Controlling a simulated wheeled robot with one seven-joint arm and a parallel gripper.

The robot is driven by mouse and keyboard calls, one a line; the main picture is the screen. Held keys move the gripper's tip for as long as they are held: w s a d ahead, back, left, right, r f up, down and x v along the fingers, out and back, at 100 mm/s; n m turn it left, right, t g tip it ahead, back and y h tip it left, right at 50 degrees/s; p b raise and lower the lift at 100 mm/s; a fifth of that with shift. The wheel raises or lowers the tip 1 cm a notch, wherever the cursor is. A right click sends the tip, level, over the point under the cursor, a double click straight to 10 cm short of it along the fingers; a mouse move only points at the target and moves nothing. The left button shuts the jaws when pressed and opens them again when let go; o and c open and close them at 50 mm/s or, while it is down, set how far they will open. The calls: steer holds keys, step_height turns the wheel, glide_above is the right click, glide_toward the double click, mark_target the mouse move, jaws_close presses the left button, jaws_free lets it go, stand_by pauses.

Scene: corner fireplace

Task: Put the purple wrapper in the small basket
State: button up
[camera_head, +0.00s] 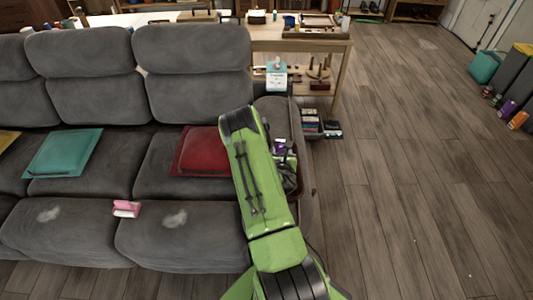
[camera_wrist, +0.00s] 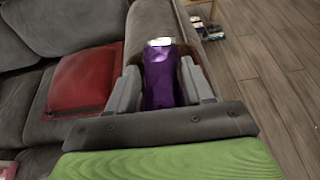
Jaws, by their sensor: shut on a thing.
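The purple wrapper (camera_wrist: 162,82) is shiny, with a silvery white end, and stands between the two grey fingers of my gripper (camera_wrist: 160,74) in the wrist view. My gripper is shut on it, over the sofa's right armrest. In the head view a small part of the wrapper (camera_head: 279,146) shows beside my green arm, which covers much of the gripper (camera_head: 286,165). A brown edge shows behind the wrapper in the wrist view. I cannot tell whether it is the small basket, and no basket is clearly seen.
The grey sofa (camera_head: 90,88) holds a red cushion (camera_head: 198,152), a teal cushion (camera_head: 62,153) and a pink item (camera_head: 126,208). A wooden table (camera_head: 300,44) stands behind. Dark boxes (camera_head: 322,125) lie beside the armrest. The wooden floor (camera_head: 420,170) at right is mostly clear.

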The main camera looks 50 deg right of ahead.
step_height(320, 180, down, 6)
steer(key=b, duration=0.5)
steer(key=shift+f+b, duration=0.1)
steer(key=shift+b, duration=0.3)
steer(key=o, duration=1.1)
